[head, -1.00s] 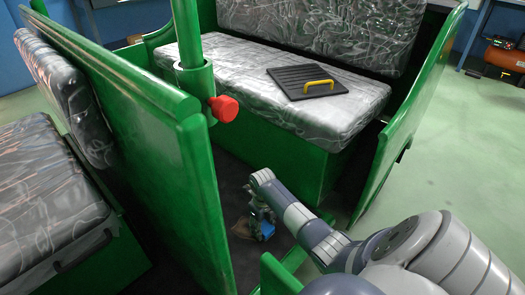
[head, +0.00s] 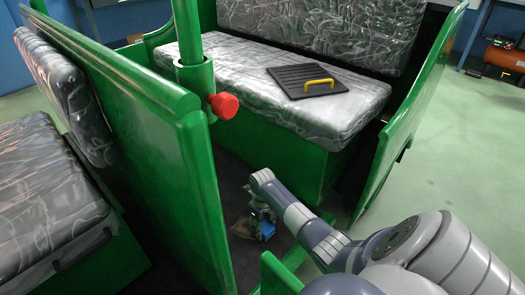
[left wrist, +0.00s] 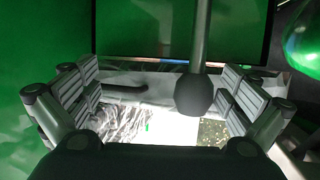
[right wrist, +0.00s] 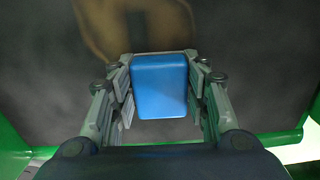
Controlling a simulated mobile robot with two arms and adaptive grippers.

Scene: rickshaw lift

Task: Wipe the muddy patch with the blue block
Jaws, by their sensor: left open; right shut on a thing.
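The blue block (right wrist: 160,88) is between the fingers of my right gripper (right wrist: 163,90), which is shut on it. In the head view my right gripper (head: 262,217) reaches down to the dark floor inside the green rickshaw, with the blue block (head: 267,231) at its tip. The brown muddy patch (head: 241,227) shows on the floor just left of the block, partly hidden by the gripper. In the right wrist view the muddy patch (right wrist: 112,28) curves above and left of the block. My left gripper (left wrist: 160,105) is open and shows only in its own wrist view.
Green panels (head: 150,130) and a second green side wall (head: 415,105) flank the floor space. A pole with a red knob (head: 224,105) stands at the left. A black board with a yellow handle (head: 307,80) lies on the silver seat (head: 240,72).

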